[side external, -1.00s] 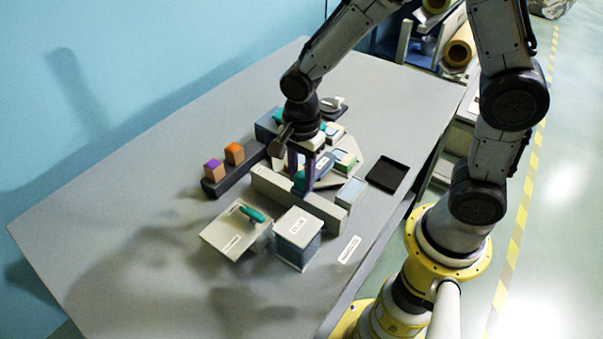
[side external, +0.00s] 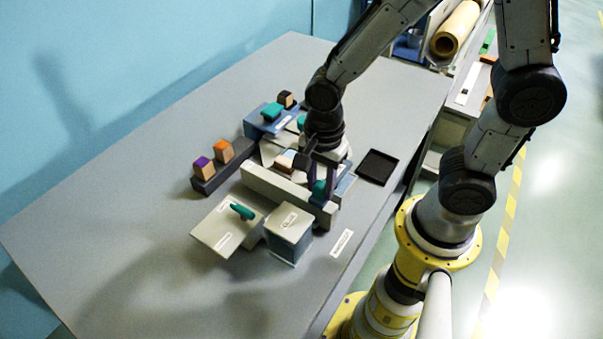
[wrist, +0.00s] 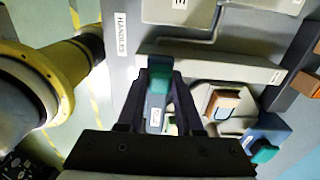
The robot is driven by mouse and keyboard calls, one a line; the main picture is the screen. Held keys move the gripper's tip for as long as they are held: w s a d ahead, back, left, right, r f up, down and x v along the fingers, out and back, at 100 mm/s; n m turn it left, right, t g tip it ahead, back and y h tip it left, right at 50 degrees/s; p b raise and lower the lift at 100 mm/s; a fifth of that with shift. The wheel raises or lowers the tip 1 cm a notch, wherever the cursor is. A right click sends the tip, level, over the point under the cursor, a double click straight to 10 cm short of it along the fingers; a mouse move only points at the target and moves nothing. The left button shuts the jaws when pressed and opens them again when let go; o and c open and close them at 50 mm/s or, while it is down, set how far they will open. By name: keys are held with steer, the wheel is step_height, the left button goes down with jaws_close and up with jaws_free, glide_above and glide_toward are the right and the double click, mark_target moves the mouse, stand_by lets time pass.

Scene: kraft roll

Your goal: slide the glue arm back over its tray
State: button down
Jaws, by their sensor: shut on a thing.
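My gripper (side external: 315,178) is low over the right end of a long pale grey bar (side external: 270,186). It is shut on a teal handle (side external: 318,188), which also shows between the fingers in the wrist view (wrist: 160,80). A blue-grey piece with a small white label (wrist: 155,115) lies directly below the handle, between the fingers. I take this handled piece for the glue arm. A pale blue surface (side external: 345,184) shows just right of the gripper, mostly hidden by it; I cannot tell whether it is the glue arm's tray.
A black tray (side external: 377,167) lies to the right. A labelled box (side external: 289,236) and a plate with a teal handle (side external: 226,227) stand in front of the bar. A dark rack (side external: 224,169) holds purple- and orange-topped blocks. The table's left side is clear.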

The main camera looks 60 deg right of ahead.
steer(key=shift+s+r, duration=0.1)
steer(key=shift+s, duration=0.55)
steer(key=c, duration=0.6)
jaws_free()
steer(key=shift+o, duration=0.2)
step_height(320, 180, up, 14)
steer(key=shift+d, duration=0.1)
